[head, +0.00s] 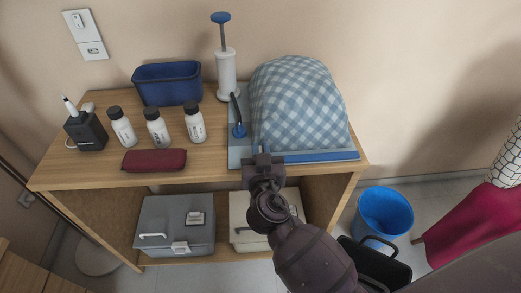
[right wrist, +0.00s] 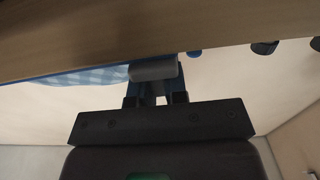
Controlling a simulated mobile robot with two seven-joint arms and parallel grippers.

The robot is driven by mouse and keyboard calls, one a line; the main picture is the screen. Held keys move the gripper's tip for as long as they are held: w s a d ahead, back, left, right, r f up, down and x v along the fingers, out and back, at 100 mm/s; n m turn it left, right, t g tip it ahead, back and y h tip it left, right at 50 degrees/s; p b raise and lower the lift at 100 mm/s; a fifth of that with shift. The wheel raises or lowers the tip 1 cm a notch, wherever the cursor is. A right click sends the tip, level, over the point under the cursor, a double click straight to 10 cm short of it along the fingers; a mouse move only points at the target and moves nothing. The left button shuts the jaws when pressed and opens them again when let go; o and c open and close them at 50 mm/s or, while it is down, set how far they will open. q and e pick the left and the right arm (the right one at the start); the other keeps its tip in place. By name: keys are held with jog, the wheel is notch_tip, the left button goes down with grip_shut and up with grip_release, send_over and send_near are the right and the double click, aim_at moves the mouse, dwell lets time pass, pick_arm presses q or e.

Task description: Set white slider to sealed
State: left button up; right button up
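A storage bag (head: 240,158) holding blue-and-white checked cloth (head: 300,105) lies on the wooden shelf top, with a blue strip (head: 315,156) along its front edge. My right gripper (head: 263,157) is at the left part of that strip and hides what is there. In the right wrist view, a grey block-like piece (right wrist: 153,72), possibly the white slider in shade, sits at the tips of my right gripper (right wrist: 156,92). The fingers stand a little apart around it; whether they grip it is not clear. My left gripper is not in view.
Several white bottles (head: 157,128), a maroon case (head: 154,160) and a blue bin (head: 167,84) are on the left. A blue bucket (head: 383,213) stands right on the floor.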

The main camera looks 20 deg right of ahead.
aim_at(353, 154)
grip_shut()
jog(key=s+d, duration=0.2)
jog(key=d, duration=0.5)
jog(key=s+d+p, duration=0.1)
jog(key=s+d, duration=0.1)
jog(key=d, duration=0.5)
jog(key=s+d+p, duration=0.1)
jog(key=s+d, duration=0.1)
jog(key=d, duration=0.5)
jog(key=shift+s+d+r, duration=0.1)
jog(key=shift+d+r, duration=0.05)
jog(key=shift+d, duration=0.1)
jog(key=shift+s+d, duration=0.2)
jog(key=shift+d, duration=0.5)
jog(key=o, duration=0.7)
grip_release()
jog(key=shift+d, duration=0.1)
jog(key=shift+s, duration=0.15)
